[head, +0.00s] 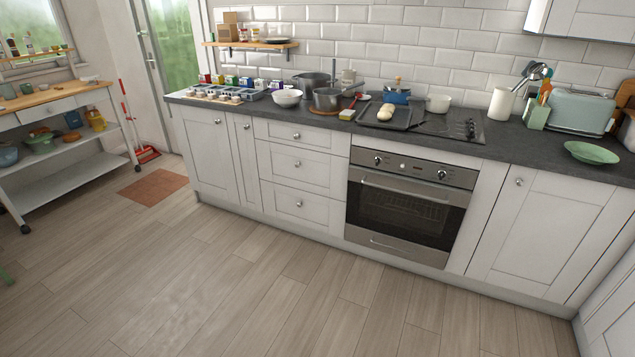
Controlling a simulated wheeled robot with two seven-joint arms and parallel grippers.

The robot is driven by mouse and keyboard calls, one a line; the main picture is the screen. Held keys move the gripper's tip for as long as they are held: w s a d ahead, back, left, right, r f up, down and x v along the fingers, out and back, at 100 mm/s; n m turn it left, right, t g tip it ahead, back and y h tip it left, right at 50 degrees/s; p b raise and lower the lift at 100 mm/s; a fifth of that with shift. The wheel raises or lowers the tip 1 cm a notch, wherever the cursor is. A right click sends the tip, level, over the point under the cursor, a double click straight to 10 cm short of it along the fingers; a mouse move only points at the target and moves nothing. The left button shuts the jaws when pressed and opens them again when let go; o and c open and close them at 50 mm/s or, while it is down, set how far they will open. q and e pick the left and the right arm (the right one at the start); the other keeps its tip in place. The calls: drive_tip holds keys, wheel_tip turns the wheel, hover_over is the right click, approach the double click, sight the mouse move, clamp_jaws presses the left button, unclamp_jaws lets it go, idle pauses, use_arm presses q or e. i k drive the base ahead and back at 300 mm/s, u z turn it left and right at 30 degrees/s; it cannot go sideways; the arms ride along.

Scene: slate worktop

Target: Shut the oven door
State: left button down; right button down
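The oven (412,168) is built into the row of white cabinets, right of the middle in the head view. Its steel control panel has knobs, and a dark glass oven door (403,213) lies below it with a bar handle (405,189) across the top. The door stands upright and looks flush or nearly flush with the front. From this distance I cannot tell whether a small gap remains. Neither of my grippers is in view.
Wide wooden floor (260,300) in front of the oven is clear. The slate worktop (530,150) holds pots, a baking tray (372,122), a green bowl (591,153) and a toaster (580,111). A wheeled trolley (70,168) stands at left, near a rust-coloured mat (153,187).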

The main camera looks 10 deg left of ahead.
sight(459, 198)
drive_tip(key=u, duration=0.5)
drive_tip(key=i, duration=0.5)
drive_tip(key=u, duration=1.15)
drive_tip(key=i, duration=1.9)
drive_tip(key=z, duration=0.6)
drive_tip(key=i, duration=0.8)
drive_tip(key=z, duration=0.85)
